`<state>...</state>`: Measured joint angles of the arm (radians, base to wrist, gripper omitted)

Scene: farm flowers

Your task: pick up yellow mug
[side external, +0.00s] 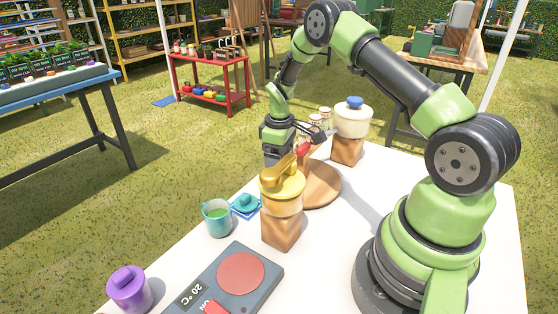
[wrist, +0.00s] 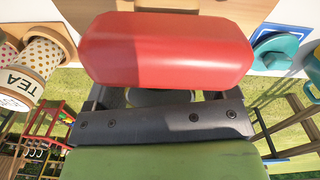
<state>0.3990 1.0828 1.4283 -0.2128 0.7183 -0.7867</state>
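No plain yellow mug can be made out. The yellow-topped container (side external: 282,187) stands on a wooden block in the side view, with a raised yellow part on top; whether it is a mug is unclear. My gripper (side external: 307,142) is just behind and above it, pointing down and to the right. A red block (wrist: 165,48) fills the upper middle of the wrist view, in front of the dark gripper bar; a red part also shows at the gripper in the side view. I cannot tell whether it is held or part of the gripper. The finger gap is hidden.
A teal mug (side external: 217,222) with green contents stands left of the block, beside a teal lid (side external: 246,203). A hot plate (side external: 184,294) and purple container (side external: 129,288) are nearer. A round board (side external: 322,187) and a blue-knobbed jar (side external: 352,122) stand beyond.

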